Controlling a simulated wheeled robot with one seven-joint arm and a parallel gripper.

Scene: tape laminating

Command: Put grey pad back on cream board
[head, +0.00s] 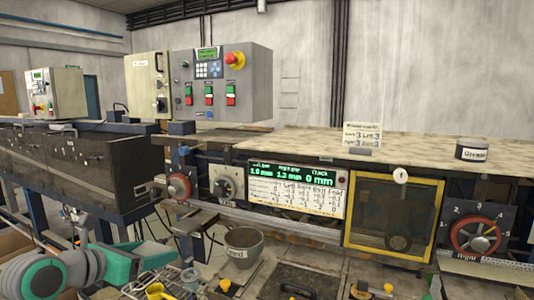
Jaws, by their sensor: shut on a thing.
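I cannot pick out the grey pad or the cream board for certain. Along the bottom edge, a dark flat plate with a handle (296,288) lies in the lower middle, cut off by the frame. A small yellow knob (225,285) on a flat piece sits left of it, and another yellow knob (388,288) sits to its right. My arm's grey and green links (80,268) fill the lower left corner. The fingers of my gripper do not show, so its hold on anything is hidden.
A grey bucket (243,246) stands in the lower middle. Behind are a lit display panel (297,189), a yellow-framed window (395,218), a red dial (475,234) and a long worktop (300,143). A black-lidded jar (472,153) and a small sign (362,137) stand on the worktop.

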